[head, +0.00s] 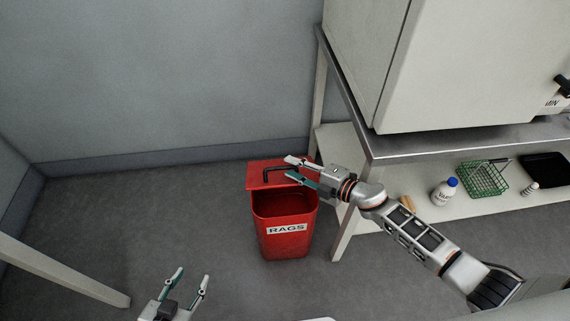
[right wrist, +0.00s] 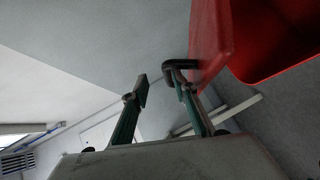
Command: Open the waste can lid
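The red waste can (head: 285,240), labelled RAGS, stands on the floor. Its red lid (head: 262,182) is swung up at the back, and the can's mouth is uncovered. A black handle (head: 268,174) sits on the lid. My right gripper (head: 294,170) is at the lid with its fingers spread. In the right wrist view one finger overlaps the black handle (right wrist: 178,64) beside the lid (right wrist: 210,45); I cannot tell whether they touch. The other finger is apart from it. My left gripper (head: 192,275) is open and empty, low in the head view.
A metal table (head: 375,148) with a large light cabinet (head: 450,60) stands right of the can. Its lower shelf (head: 410,222) holds a white bottle (head: 445,193), a green basket (head: 484,178) and a black tray (head: 545,168). The floor left of the can is clear.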

